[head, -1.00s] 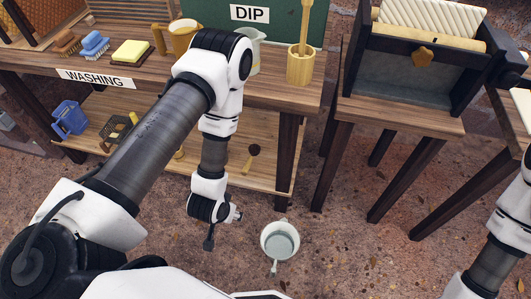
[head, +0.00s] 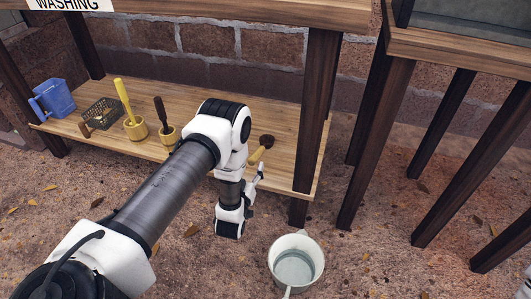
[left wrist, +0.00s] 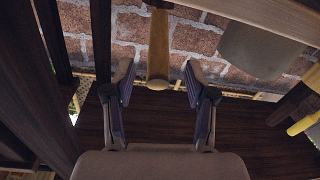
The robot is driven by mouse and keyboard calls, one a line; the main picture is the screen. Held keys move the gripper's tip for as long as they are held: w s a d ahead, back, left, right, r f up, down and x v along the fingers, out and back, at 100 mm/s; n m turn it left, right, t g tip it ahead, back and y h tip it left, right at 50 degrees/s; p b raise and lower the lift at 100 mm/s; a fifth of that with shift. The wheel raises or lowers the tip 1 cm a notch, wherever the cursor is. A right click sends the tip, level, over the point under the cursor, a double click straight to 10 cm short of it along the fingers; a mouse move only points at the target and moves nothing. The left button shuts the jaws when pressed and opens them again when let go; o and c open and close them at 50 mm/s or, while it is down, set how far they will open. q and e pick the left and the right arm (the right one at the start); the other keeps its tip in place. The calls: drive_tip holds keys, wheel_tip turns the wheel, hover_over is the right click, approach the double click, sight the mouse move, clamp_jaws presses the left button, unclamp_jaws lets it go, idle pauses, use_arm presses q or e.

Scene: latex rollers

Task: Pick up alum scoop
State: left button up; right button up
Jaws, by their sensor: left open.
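The alum scoop (head: 261,149) lies on the low wooden shelf near its right end, its dark round bowl to the back and its light handle toward the front. My left gripper (head: 261,168) is open just in front of the handle; the arm hides part of the gripper. In the left wrist view, a tan handle (left wrist: 158,48), which looks like the scoop's, shows between the spread fingers of my left gripper (left wrist: 158,75). No contact is visible, and the bowl does not show there. My right gripper is not in view.
A white bucket of liquid (head: 296,265) stands on the ground at the front. A table leg (head: 316,100) stands right of the scoop.

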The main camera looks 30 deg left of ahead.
sight(254, 158)
use_arm(q)
drive_tip(key=b+x, duration=0.2)
drive_tip(key=x, duration=0.2)
drive_tip(key=shift+w+b, duration=0.2)
drive_tip(key=shift+b, duration=0.1)
drive_tip(key=shift+w, duration=0.1)
drive_tip(key=shift+r, duration=0.1)
clamp_jaws()
